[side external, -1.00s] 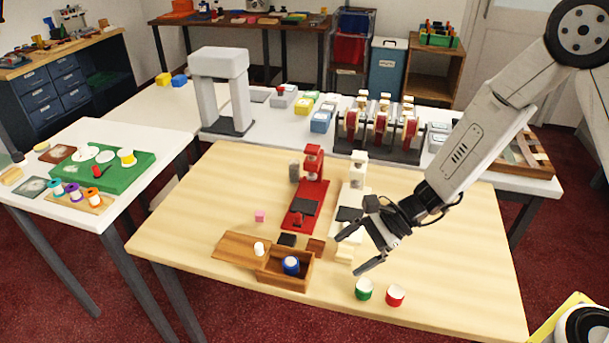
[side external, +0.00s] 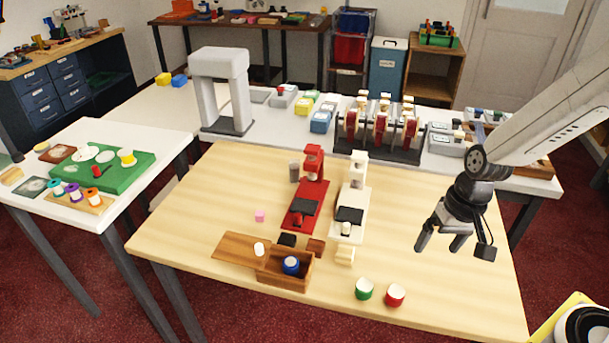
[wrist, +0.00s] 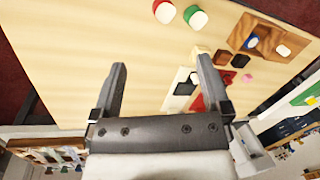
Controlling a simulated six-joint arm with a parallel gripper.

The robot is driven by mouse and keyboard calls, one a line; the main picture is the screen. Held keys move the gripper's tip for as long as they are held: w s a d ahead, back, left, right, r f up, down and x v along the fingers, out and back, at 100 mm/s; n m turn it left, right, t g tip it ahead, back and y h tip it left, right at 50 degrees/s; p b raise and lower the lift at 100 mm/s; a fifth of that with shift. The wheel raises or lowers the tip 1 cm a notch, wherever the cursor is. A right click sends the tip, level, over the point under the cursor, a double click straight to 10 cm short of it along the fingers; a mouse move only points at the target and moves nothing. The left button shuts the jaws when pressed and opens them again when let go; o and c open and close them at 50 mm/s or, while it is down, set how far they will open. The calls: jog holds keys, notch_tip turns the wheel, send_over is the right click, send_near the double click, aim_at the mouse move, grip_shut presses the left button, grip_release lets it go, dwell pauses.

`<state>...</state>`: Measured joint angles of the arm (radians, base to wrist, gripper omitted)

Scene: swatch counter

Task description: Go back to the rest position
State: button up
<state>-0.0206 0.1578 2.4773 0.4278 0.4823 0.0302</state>
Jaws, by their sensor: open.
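My gripper (side external: 437,246) is open and empty, held above the right part of the wooden table (side external: 450,290). A green cup (side external: 364,288) and a red cup (side external: 395,295) with pale tops are near the table's front edge.
A wooden box (side external: 285,276) holding a blue item (side external: 291,264) sits at the front, beside a wooden board (side external: 240,248) with a white piece. A pink cube (side external: 260,216) lies left. The table's right side is clear. A rack of red-and-white devices (side external: 380,135) stands behind.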

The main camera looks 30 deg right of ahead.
jog(key=d+n, duration=0.1)
jog(key=d+r+n+t+h, duration=0.1)
jog(key=n, duration=0.1)
jog(key=d+r+n+t+h, duration=0.1)
jog(key=d, duration=0.1)
jog(key=shift+w+r, duration=0.1)
jog(key=shift+r, duration=0.15)
dwell(0.9)
